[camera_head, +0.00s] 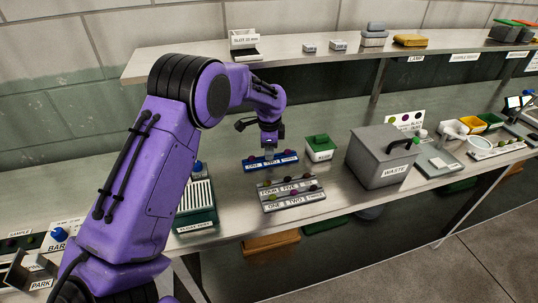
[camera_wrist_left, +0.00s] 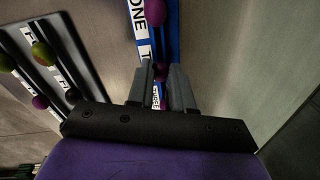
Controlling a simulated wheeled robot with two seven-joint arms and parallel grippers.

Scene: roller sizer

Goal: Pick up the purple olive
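My left gripper (camera_head: 268,153) points down over the blue rack (camera_head: 252,164), near its middle. In the left wrist view the two grey fingers of my left gripper (camera_wrist_left: 162,70) stand apart. A dark purple olive (camera_wrist_left: 159,72) shows in the gap between them, on the blue rack (camera_wrist_left: 173,35) below; I cannot tell whether a finger touches it. A brighter purple olive (camera_wrist_left: 155,12) sits by the label ONE, beyond the fingertips. The part of the rack under the gripper is partly hidden by the fingers. My right gripper is not in view.
A grey rack (camera_head: 282,207) with several green and purple olives stands just in front of the blue rack. A slotted green box (camera_head: 197,205) is at left. A shelf (camera_head: 300,50) runs above.

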